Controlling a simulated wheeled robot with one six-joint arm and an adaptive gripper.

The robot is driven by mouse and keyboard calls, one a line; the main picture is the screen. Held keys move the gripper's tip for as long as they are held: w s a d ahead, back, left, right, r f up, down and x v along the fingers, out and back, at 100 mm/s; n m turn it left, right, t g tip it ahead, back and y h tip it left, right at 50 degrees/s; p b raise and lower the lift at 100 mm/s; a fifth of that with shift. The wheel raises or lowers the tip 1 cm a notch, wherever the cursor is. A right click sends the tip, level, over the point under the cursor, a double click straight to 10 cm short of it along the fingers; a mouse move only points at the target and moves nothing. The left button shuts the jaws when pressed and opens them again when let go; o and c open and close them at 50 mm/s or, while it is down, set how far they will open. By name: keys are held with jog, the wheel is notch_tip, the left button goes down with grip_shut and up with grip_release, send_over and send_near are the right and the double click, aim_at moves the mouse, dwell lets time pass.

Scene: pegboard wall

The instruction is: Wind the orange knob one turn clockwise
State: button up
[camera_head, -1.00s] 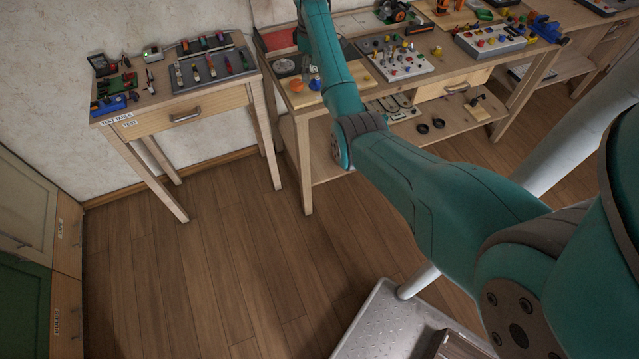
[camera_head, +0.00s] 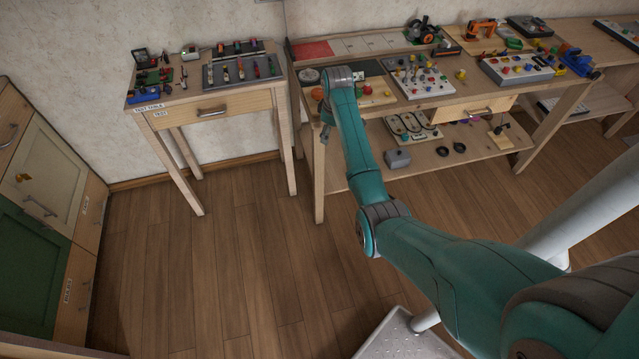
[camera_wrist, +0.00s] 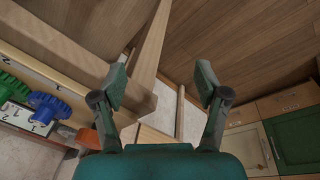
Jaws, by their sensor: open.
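An orange rounded part (camera_head: 317,93) shows at the left end of the long workbench, close beside my wrist; I cannot tell if it is a knob.
A small test table (camera_head: 207,113) stands left of the workbench (camera_head: 360,110), with a floor gap between them. A grey box (camera_head: 397,158) and dark rings lie on the lower shelf. The cabinet (camera_head: 85,235) stands at the left; the floor before it is clear.

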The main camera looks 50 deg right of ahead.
jog(key=s+a+f+t, duration=0.2)
jog(key=s+a+f, duration=0.3)
jog(key=a+f, duration=0.6)
jog(key=shift+a+f+m+h, duration=0.3)
jog(key=shift+f+h, duration=0.1)
jog(key=shift+f, duration=0.25)
jog(key=s+a+f+t, duration=0.3)
jog(key=s+a+f, duration=0.2)
jog(key=s+a, duration=0.65)
jog(key=s+a+r+m+t, duration=0.1)
jog(key=s+a+r+t, duration=0.2)
jog(key=s+a, duration=0.65)
jog(key=s+a+r+t+y, duration=0.1)
jog(key=s+a+r+t, duration=0.1)
jog(key=s+r, duration=0.8)
jog(key=s+a+r+m+t+y, duration=0.1)
jog(key=s+a+r+t, duration=0.2)
jog(key=s+r, duration=0.8)
notch_tip(320, 180, up, 4)
jog(key=shift+a+r, duration=0.15)
jog(key=shift+a, duration=0.45)
